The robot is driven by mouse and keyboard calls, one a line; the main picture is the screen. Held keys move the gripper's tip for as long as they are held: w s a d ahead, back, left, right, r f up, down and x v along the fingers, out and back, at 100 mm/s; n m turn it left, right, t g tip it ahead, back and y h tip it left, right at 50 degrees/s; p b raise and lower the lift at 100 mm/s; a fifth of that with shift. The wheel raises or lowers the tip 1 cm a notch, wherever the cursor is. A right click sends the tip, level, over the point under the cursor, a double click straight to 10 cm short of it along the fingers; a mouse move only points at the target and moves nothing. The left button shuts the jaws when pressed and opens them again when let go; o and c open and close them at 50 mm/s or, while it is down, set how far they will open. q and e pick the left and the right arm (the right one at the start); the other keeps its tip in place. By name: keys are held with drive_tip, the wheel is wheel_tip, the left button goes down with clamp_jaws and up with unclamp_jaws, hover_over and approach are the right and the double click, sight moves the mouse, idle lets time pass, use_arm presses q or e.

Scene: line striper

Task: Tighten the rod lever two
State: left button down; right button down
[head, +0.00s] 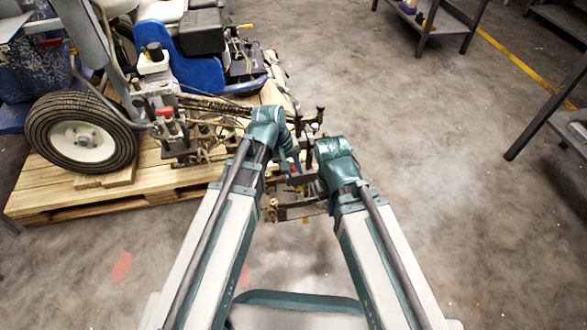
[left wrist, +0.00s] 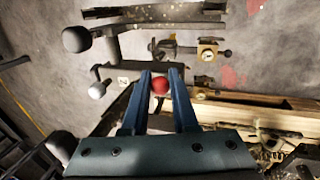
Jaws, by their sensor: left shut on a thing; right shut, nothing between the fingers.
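The line striper (head: 165,85) stands on a wooden pallet, with its rod and lever assembly reaching out at its right end. In the left wrist view, a round red knob (left wrist: 160,86) sits between the two blue fingertips of my left gripper (left wrist: 158,82), which is shut on it. The head view shows my left gripper (head: 291,160) at the rod assembly, partly hidden by my own arm. My right gripper (head: 323,180) is shut and empty beside it; its fingertips are mostly hidden by the wrist. Which lever is number two cannot be told.
The wooden pallet (head: 60,205) is at left. Metal racks (head: 440,20) stand at the back right.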

use_arm(q)
drive_tip(key=shift+w, duration=0.15)
drive_tip(key=shift+w+a+r+g, duration=0.1)
drive_tip(key=shift+w+r+g, duration=0.05)
drive_tip(key=shift+w+g, duration=0.3)
drive_tip(key=shift+w+a+r+g+h, duration=0.15)
drive_tip(key=shift+w+g+h, duration=0.15)
drive_tip(key=shift+g+h, duration=0.35)
drive_tip(key=shift+w+a+n+g+b, duration=0.1)
drive_tip(key=shift+w+n+g+b, duration=0.15)
drive_tip(key=shift+g, duration=0.3)
drive_tip(key=shift+w+a+n+g+b, duration=0.15)
drive_tip(key=shift+g+b, duration=0.15)
drive_tip(key=shift+g, duration=0.25)
drive_tip(key=shift+w+r+g+h+b, duration=0.15)
drive_tip(key=shift+w+g+h+b, duration=0.25)
drive_tip(key=shift+g+b, duration=0.35)
drive_tip(key=shift+r+g, duration=0.1)
drive_tip(key=shift+g, duration=0.15)
drive_tip(key=c, duration=0.7)
unclamp_jaws()
